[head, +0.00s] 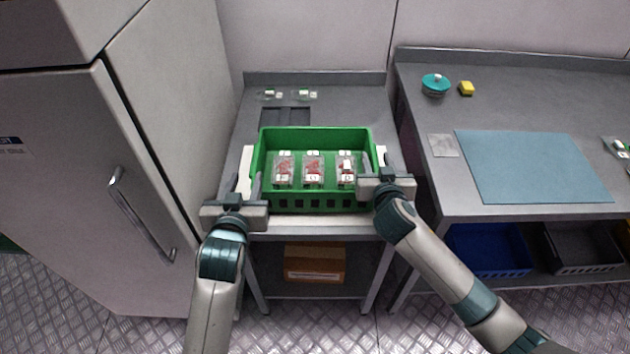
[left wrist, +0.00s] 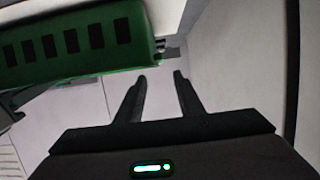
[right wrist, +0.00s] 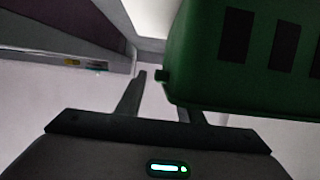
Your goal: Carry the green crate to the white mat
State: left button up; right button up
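The green crate (head: 312,133) stands on the left table in the head view, with three clear packs of red berries in it. The white mat (head: 245,165) shows past its left, right and front sides, so the crate appears to sit over it. My left gripper (head: 253,183) is open at the crate's front left corner. In the left wrist view, the crate (left wrist: 75,65) is left of its empty fingers (left wrist: 160,78). My right gripper (head: 378,165) is open at the front right corner. In the right wrist view, the crate (right wrist: 205,75) hides one fingertip.
Two small clear packs (head: 303,95) and a dark panel (head: 287,114) lie behind the crate. A cardboard box (head: 314,264) is on the shelf below. The right table holds a blue-grey mat (head: 530,165), a teal lidded pot (head: 435,85) and a yellow block (head: 466,88). A fridge (head: 120,190) stands left.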

jog(key=v, duration=1)
dwell(0.4)
